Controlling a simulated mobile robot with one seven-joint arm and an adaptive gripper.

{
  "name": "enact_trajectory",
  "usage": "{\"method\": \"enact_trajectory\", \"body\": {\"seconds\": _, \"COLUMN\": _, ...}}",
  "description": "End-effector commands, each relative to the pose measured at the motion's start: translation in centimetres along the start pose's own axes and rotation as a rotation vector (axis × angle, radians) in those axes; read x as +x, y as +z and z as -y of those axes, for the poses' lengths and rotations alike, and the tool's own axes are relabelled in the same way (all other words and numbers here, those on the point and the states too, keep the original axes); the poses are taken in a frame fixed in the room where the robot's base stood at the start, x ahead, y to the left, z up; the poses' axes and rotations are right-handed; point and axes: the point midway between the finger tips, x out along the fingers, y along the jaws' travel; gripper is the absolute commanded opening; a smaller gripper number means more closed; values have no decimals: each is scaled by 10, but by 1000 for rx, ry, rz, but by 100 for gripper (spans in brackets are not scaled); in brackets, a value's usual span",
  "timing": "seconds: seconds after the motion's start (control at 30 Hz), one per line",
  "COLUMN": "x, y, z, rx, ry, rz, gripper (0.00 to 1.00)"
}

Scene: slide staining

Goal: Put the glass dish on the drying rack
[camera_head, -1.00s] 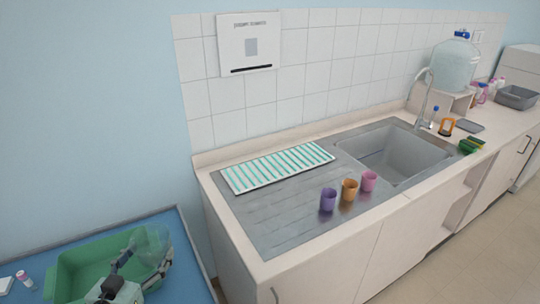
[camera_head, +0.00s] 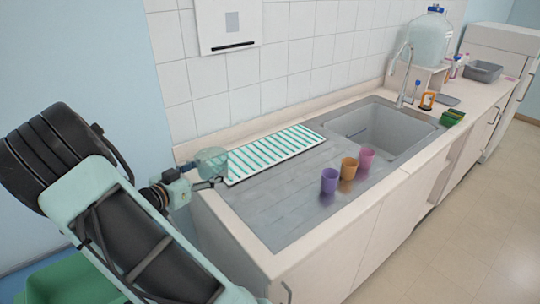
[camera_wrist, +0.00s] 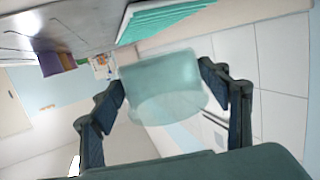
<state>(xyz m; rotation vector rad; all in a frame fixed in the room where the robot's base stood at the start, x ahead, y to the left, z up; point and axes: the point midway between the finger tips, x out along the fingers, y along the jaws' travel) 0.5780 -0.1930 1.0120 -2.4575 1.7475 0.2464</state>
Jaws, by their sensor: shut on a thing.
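The glass dish (camera_head: 212,161) is a clear, pale teal vessel held at the left end of the counter. It also shows between the fingers in the wrist view (camera_wrist: 163,87). My gripper (camera_head: 207,183) is shut on it; in the wrist view my gripper's fingers (camera_wrist: 163,85) press on both sides of the dish. The drying rack (camera_head: 275,153) is a white tray with green slats lying on the steel drainboard against the tiled wall. The dish is beside the rack's left end, overlapping its edge in the head view. In the wrist view the rack (camera_wrist: 160,18) is at the top.
Purple (camera_head: 329,181), orange (camera_head: 348,168) and pink (camera_head: 366,160) cups stand on the drainboard in front of the rack. The sink (camera_head: 380,130) and tap (camera_head: 403,75) are to the right. A green bin (camera_head: 65,282) is at lower left. The rack is bare.

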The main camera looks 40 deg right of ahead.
Motion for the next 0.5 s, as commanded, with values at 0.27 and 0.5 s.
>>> {"method": "enact_trajectory", "body": {"seconds": 0.27, "x": 107, "y": -51, "z": -44, "rx": 38, "ry": 150, "rz": -2, "gripper": 38}}
{"method": "enact_trajectory", "body": {"seconds": 0.5, "x": 168, "y": -95, "z": -91, "rx": 53, "ry": 243, "rz": -2, "gripper": 38}}
